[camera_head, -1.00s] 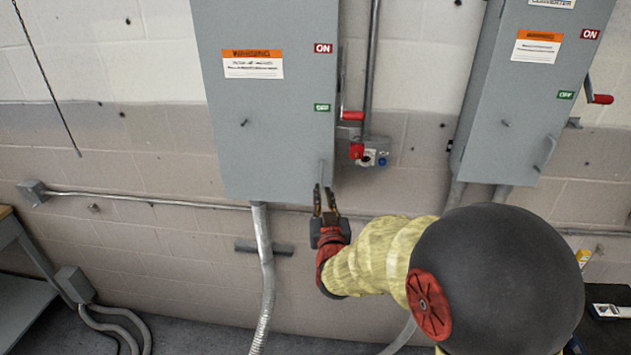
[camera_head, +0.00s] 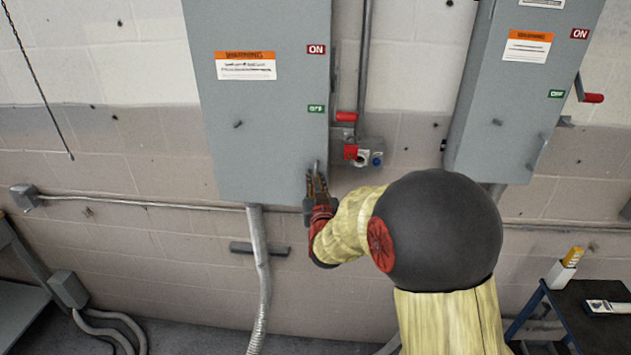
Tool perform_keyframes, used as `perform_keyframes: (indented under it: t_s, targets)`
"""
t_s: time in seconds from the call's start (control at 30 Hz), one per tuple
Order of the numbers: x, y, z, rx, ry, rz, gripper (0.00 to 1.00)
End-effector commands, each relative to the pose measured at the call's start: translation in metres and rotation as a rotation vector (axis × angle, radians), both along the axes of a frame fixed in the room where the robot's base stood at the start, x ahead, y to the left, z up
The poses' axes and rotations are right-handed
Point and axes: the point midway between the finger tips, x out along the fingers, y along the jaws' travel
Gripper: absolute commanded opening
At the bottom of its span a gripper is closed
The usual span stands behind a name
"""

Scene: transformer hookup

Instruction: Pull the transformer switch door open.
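The transformer switch door (camera_head: 262,130) is the grey front of the wall box at centre-left, with a warning label, a red ON mark and a green OFF mark. It looks closed. A small handle (camera_head: 317,167) sits at the door's lower right edge. My gripper (camera_head: 316,178) is at this handle, its fingers pointing up and close together around or beside it. I cannot tell whether the fingers grip the handle, as they partly hide it. The red switch lever (camera_head: 346,117) is on the box's right side, above my gripper.
A second grey box (camera_head: 520,100) hangs at the right. A small control box (camera_head: 366,152) with red and blue parts is just right of the door. A conduit (camera_head: 259,265) runs down below the box. A dark cart (camera_head: 590,310) stands at lower right.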

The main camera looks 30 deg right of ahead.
Motion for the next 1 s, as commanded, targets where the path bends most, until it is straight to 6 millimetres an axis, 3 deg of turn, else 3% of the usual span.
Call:
perform_keyframes:
  t_s: [0.2, 1.0]
  targets:
    - [-0.0001, 0.0002, -0.0002, 0.0, 0.0, 0.0, 0.0]
    - [-0.0005, 0.0016, -0.0004, 0.0, 0.001, -0.001, 0.0]
